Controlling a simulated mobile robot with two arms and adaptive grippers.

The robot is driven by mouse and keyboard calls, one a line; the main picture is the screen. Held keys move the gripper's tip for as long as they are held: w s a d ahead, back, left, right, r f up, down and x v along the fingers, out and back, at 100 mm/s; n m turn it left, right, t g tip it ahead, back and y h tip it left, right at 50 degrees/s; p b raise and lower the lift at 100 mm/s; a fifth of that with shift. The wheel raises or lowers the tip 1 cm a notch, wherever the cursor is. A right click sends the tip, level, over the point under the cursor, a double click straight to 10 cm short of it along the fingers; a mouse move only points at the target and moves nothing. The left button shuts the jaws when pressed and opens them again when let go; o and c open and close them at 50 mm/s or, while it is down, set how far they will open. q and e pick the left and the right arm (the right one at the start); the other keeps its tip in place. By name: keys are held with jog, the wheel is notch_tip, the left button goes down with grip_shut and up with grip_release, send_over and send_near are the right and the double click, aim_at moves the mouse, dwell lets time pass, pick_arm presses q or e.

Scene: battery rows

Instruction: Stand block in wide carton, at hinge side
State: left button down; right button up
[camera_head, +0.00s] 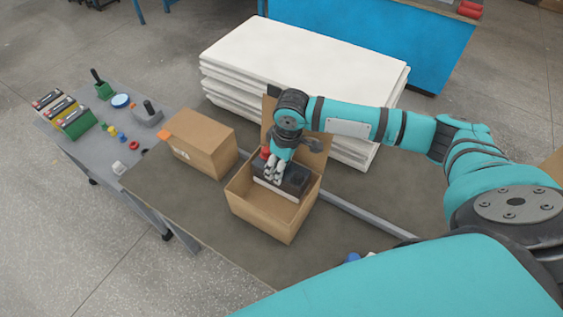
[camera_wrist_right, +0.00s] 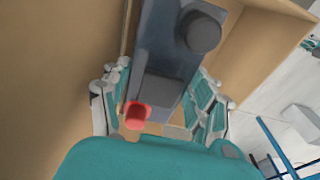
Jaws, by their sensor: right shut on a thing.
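The open carton (camera_head: 263,215) stands on the dark table top, with its lid (camera_head: 315,145) raised at the back. The block (camera_head: 296,178) is dark grey with a red terminal, a dark round terminal and a light band low on its side. It is inside the carton mouth, toward the lid side. My right gripper (camera_head: 273,172) is shut on the block from above. In the right wrist view the block (camera_wrist_right: 165,50) lies between the two fingers (camera_wrist_right: 160,105), with carton walls close around. My left gripper is not in view.
A closed brown carton (camera_head: 200,140) stands left of the open one. A stack of white slabs (camera_head: 300,60) is behind. A grey side table (camera_head: 80,140) at the left holds several small parts. The table front left of the open carton is clear.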

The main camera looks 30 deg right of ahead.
jog(key=shift+w+f, duration=0.15)
jog(key=shift+f, duration=0.1)
jog(key=o, duration=1.4)
jog(key=shift+f, duration=0.15)
jog(key=shift+s, duration=0.2)
notch_tip(320, 180, up, 13)
jog(key=s+b, duration=0.1)
jog(key=shift+d, duration=0.3)
jog(key=shift+s, duration=0.1)
